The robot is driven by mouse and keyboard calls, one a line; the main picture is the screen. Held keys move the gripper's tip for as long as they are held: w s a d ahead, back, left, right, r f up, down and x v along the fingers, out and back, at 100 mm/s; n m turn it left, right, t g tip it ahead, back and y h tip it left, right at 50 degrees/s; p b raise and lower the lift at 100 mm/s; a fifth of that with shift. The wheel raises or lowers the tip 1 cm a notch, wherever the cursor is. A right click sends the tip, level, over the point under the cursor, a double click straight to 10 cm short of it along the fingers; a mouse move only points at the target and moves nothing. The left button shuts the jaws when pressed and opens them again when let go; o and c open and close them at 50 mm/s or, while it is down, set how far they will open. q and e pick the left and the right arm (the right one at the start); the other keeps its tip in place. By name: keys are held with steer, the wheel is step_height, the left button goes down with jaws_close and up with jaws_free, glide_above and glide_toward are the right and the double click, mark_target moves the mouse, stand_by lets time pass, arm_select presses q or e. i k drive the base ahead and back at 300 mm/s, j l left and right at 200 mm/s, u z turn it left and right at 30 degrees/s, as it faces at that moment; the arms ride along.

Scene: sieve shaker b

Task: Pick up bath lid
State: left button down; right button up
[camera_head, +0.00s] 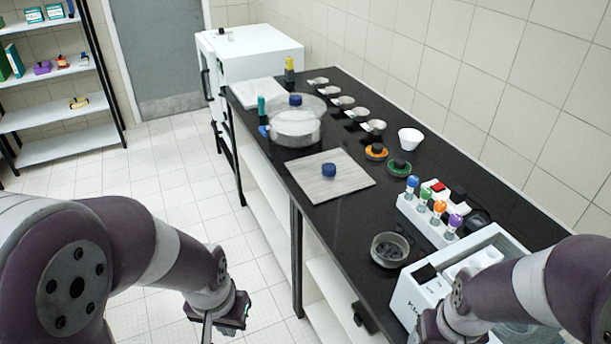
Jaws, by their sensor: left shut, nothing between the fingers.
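A white water bath (412,297) stands on the black bench at the lower right, largely covered by my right arm. No lid is clearly marked as the bath lid. A pale square plate with a dark blue knob (328,170) lies flat mid-bench; I cannot tell whether the knob belongs to it. Another blue knob (295,100) tops the clear round vessel (295,127) farther back. My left gripper (207,325) is shut and empty, over the floor left of the bench and apart from these things. My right gripper (428,328) is by the bath's front, its fingers not clearly visible.
A rack of coloured-cap tubes (425,218) and a glass dish (390,250) stand beside the bath. Several small metal dishes (343,101) line the wall side, near a white bowl (410,138). A shelf (55,115) stands far left. The floor between is clear.

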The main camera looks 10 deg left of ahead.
mark_target(327, 174)
steer(key=z, duration=1.35)
steer(key=k+j, duration=0.1)
steer(key=j, duration=0.25)
steer(key=k+j, duration=0.1)
steer(key=j, duration=0.25)
steer(key=i+j+z, duration=0.15)
steer(key=j, duration=0.7)
steer(key=i+j+z, duration=0.1)
steer(key=j, duration=0.75)
steer(key=j+z, duration=0.15)
steer(key=j, duration=0.75)
steer(key=i+j+z, duration=0.1)
steer(key=i+j, duration=0.3)
steer(key=i, duration=0.2)
